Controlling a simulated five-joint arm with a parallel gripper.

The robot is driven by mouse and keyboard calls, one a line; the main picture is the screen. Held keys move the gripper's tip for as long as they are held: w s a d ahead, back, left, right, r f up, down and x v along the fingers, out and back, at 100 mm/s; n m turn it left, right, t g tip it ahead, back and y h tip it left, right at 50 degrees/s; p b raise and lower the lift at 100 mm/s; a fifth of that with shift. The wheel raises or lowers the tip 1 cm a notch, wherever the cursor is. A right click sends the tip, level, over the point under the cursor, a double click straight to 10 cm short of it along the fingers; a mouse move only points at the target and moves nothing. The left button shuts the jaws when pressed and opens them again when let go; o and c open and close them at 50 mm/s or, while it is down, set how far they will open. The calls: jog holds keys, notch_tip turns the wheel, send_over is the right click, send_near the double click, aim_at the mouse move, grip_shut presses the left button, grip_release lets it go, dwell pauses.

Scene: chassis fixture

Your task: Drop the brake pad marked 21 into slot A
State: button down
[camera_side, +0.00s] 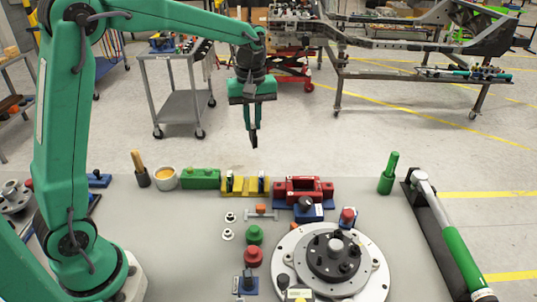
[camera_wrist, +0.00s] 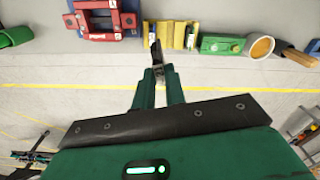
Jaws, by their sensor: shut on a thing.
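My gripper (camera_side: 253,128) hangs above and behind the bench's far edge, pointing down. I cannot tell which opening is slot A.
A green block (camera_side: 200,179), a tan cup (camera_side: 165,178) and a wooden-handled tool (camera_side: 140,168) stand left of the yellow block. A round plate with a dark hub (camera_side: 335,253) fills the front right. A green cylinder (camera_side: 388,174) stands right. Air around my gripper is clear.

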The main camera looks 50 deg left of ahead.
jog(key=w+d+n, duration=0.6)
jog(key=d+n, duration=0.7)
jog(key=n, duration=0.2)
jog(key=shift+f, duration=2.6)
jog(key=shift+f, duration=0.1)
jog(key=shift+f, duration=2.15)
jog(key=shift+f, duration=0.2)
jog(key=shift+f, duration=1.1)
jog(key=shift+f, duration=0.2)
jog(key=shift+f, duration=0.65)
